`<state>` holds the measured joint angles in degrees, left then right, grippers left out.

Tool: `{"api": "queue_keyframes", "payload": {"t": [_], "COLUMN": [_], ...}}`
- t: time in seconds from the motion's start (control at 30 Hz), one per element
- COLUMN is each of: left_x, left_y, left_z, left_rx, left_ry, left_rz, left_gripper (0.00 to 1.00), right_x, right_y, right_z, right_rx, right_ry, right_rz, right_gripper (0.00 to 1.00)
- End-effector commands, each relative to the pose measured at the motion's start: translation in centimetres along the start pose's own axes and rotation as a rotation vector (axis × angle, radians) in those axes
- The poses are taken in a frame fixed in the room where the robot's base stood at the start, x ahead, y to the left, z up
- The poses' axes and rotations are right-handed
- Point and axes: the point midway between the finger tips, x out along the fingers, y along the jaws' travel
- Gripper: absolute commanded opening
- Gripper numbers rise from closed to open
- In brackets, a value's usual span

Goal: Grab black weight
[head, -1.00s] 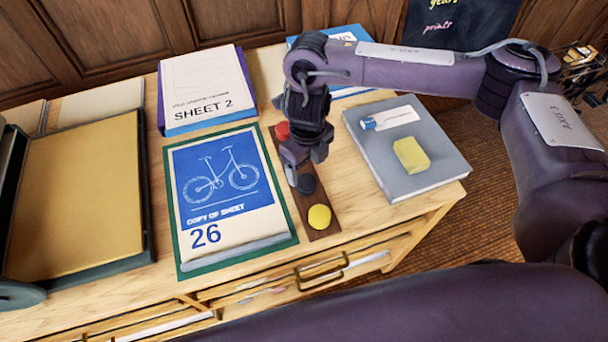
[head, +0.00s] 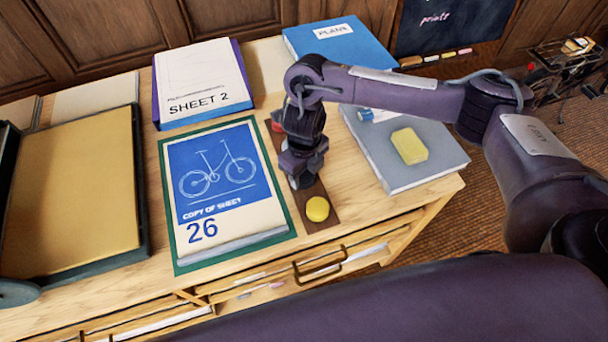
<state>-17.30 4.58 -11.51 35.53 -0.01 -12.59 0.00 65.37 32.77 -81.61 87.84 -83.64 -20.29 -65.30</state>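My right gripper (head: 302,180) points down over the middle of a narrow brown strip (head: 322,218) on the wooden desk. The black weight is hidden under the gripper in this view. A yellow round weight (head: 317,208) sits on the strip just in front of the gripper. A red weight (head: 277,126) shows partly behind it on the same strip. The gripper's fingertips are low over the strip, and I cannot tell whether they are open or shut on the black weight. My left gripper is not in view.
A bicycle sheet (head: 225,190) on a green mat lies left of the strip. A grey board (head: 430,172) with a yellow sponge (head: 409,146) lies to the right. Behind are the SHEET 2 stack (head: 200,80) and a blue folder (head: 345,55). A drawer (head: 340,262) in front stands partly open.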

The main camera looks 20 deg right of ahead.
Motion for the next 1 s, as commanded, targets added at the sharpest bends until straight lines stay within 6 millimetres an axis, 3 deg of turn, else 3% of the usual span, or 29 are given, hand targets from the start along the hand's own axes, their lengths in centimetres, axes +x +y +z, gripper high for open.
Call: {"api": "queue_keyframes", "payload": {"t": [0.03, 0.27, 0.67, 0.87, 1.0], "left_x": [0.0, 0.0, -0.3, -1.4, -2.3], "left_y": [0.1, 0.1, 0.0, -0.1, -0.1], "left_z": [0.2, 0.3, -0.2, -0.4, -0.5], "left_rx": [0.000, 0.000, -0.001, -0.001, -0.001], "left_ry": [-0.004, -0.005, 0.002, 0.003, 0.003], "left_rz": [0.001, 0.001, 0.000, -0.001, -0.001], "left_gripper": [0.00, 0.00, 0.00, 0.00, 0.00], "right_x": [0.0, 0.0, -1.0, -4.3, -8.3], "right_y": [0.0, 0.0, 0.0, -0.1, -0.2], "right_z": [0.0, 0.0, 0.1, 0.2, 0.3], "right_rx": [0.000, 0.000, 0.000, -0.003, -0.003], "right_ry": [0.000, 0.000, -0.003, -0.007, -0.010], "right_rz": [0.000, 0.000, -0.001, -0.004, -0.006], "right_gripper": [0.38, 0.07, 0.07, 0.07, 0.07]}}
